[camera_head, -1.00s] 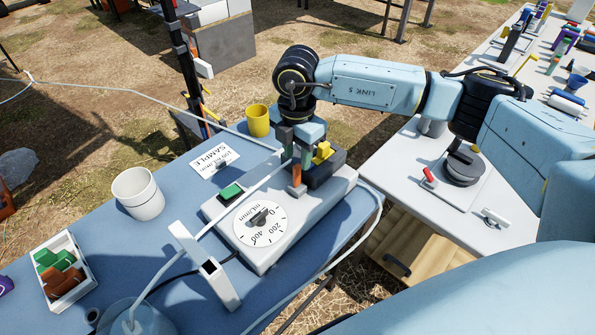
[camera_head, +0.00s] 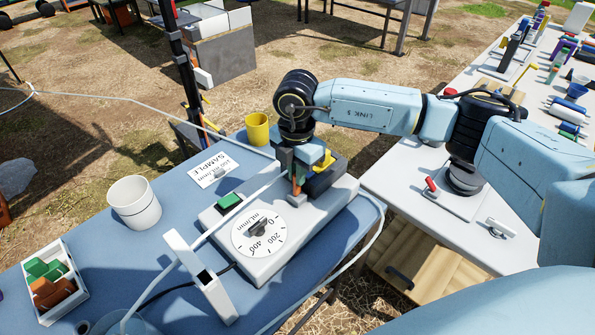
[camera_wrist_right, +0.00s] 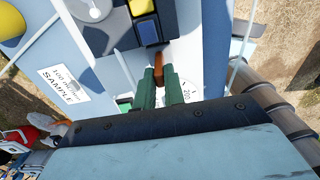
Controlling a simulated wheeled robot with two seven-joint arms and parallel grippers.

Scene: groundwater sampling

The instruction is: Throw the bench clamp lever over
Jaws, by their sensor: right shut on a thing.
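The fingers hide part of the lever. I cannot tell for sure that it is the bench clamp lever. A red-handled lever (camera_head: 431,185) stands apart on the white table at right. My left gripper is not in view.
The dial (camera_head: 258,232) and green switch (camera_head: 229,201) lie close left of the gripper. Thin tubing crosses near the gripper.

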